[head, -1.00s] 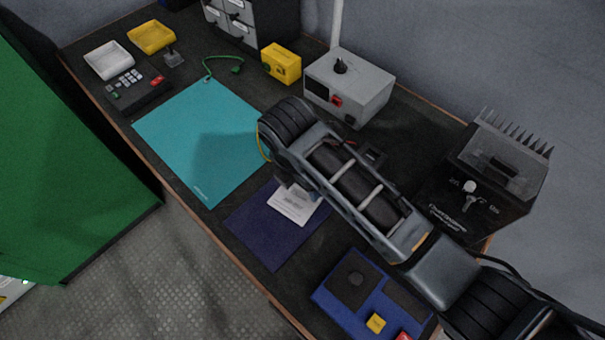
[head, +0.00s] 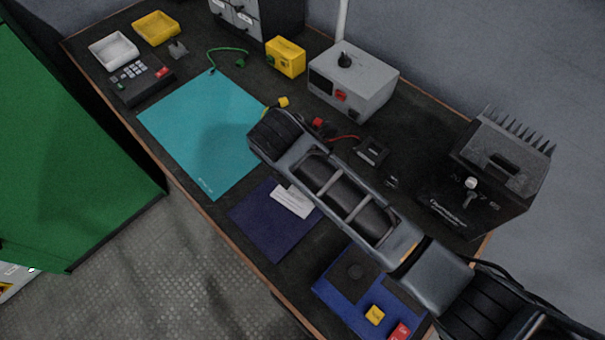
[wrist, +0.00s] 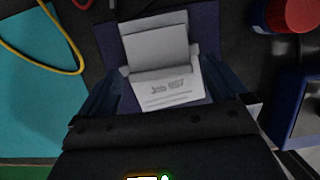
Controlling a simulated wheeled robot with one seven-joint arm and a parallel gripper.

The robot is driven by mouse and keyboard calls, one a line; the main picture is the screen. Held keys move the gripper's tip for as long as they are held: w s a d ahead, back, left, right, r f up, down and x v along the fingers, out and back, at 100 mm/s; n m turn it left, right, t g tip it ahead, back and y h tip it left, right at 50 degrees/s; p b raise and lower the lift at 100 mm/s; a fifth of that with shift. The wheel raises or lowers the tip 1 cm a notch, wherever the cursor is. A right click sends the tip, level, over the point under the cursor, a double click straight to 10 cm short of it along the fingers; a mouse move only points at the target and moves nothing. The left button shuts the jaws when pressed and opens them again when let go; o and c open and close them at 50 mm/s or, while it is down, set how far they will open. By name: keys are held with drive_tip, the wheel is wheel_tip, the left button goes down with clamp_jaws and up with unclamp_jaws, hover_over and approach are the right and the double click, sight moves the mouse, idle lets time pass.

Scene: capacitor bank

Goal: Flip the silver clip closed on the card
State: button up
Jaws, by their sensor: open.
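The white card (head: 293,201) lies on a dark navy board (head: 262,228), partly covered by my arm in the head view. In the wrist view the card (wrist: 168,88) carries printed text, and a pale grey flat piece (wrist: 157,45) meets its far edge. This may be the silver clip, but I cannot tell for sure; it does not lie over the printed text. My gripper (wrist: 163,72) is open, with one dark finger on each side of the card and nothing visibly held. Its fingertips are hidden in the head view.
A teal mat (head: 205,135) lies left of the board and a blue tray (head: 345,300) to its right. A grey box (head: 352,85) and a black finned unit (head: 490,175) stand behind. A red round knob (wrist: 290,12) and yellow cable (wrist: 45,45) flank the wrist view.

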drive_tip(key=shift+r, duration=0.1)
drive_tip(key=v, duration=0.7)
drive_tip(key=shift+r, duration=0.3)
drive_tip(key=shift+s+a, duration=0.1)
